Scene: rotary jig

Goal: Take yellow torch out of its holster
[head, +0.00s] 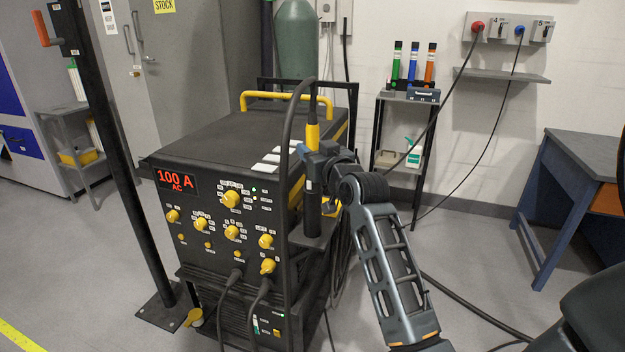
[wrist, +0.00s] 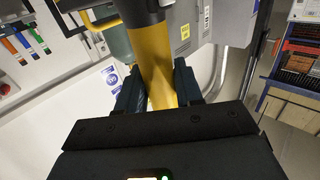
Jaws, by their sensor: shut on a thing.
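The yellow torch (head: 313,133) stands upright at the right side of the welding machine, with a black cable leaving its top. In the wrist view, its yellow body (wrist: 156,66) lies between my two fingers. My gripper (head: 314,154) is shut around the torch, and it also shows in the wrist view (wrist: 158,88). The black tubular holster (head: 312,208) is just below my gripper on the machine's side. The gripper hides the torch's lower part, so I cannot tell how deep it sits in the holster.
The welding machine (head: 215,140) with a yellow handle stands close on the left. Its torch cable (head: 284,150) loops over and runs down the front. A black post (head: 105,130) stands further left.

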